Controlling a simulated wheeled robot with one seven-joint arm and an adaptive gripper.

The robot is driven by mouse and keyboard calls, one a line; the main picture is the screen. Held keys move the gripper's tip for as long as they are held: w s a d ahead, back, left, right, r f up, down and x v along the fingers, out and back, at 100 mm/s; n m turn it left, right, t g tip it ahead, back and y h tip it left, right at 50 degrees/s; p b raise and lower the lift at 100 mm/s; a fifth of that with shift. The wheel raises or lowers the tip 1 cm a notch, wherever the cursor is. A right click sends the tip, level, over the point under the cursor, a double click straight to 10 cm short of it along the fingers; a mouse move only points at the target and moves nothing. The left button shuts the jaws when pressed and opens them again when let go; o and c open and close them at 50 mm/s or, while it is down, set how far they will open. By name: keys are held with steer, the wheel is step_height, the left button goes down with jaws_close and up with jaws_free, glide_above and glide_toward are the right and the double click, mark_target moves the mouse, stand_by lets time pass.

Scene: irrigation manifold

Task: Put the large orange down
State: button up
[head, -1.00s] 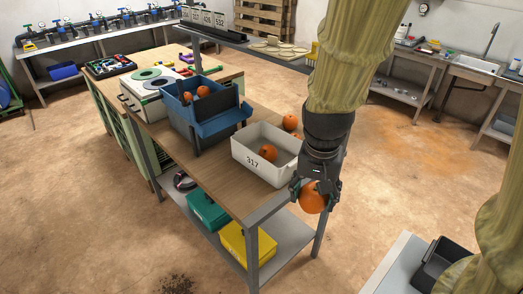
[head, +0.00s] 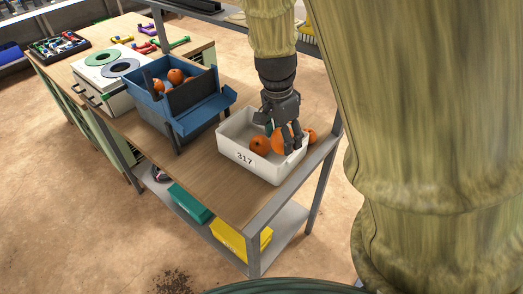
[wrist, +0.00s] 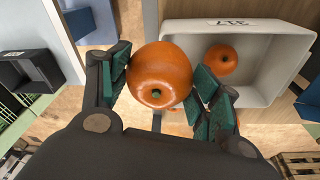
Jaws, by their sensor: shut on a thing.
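The large orange (head: 279,141) is between the fingers of my gripper (head: 285,146), which is shut on it. In the wrist view the large orange (wrist: 160,72) fills the space between the green finger pads of my gripper (wrist: 163,88), its stem spot facing the camera. In the head view it hangs at the right part of a white bin marked 317 (head: 241,166). The wrist view shows it overlapping an edge of the bin (wrist: 287,91). I cannot tell whether it touches the bin. A smaller orange (head: 260,146) lies inside the bin.
Another orange (head: 309,135) is on the wooden table (head: 225,192) behind the bin's right end. A blue bin (head: 200,112) with several oranges stands to the left. A shelf post (head: 328,75) rises at the right. Bare tabletop lies in front of the bins.

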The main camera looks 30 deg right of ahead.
steer(key=w+d+f+m+g, duration=0.1)
steer(key=w+d+f+m, duration=0.3)
steer(key=w+m, duration=0.45)
steer(key=m+p, duration=0.3)
glide_above(279, 161)
steer(key=shift+n+y, duration=0.25)
steer(key=shift+y, duration=0.15)
steer(key=shift+s+f, duration=0.1)
steer(key=shift+f, duration=5.2)
steer(key=shift+f, duration=0.1)
steer(key=o, duration=1)
steer(key=r+b, duration=0.1)
steer(key=r, duration=0.3)
steer(key=w+r+b, duration=0.1)
steer(key=r, duration=0.7)
steer(key=shift+w+a+b, duration=0.35)
steer(key=shift+a+b, duration=0.05)
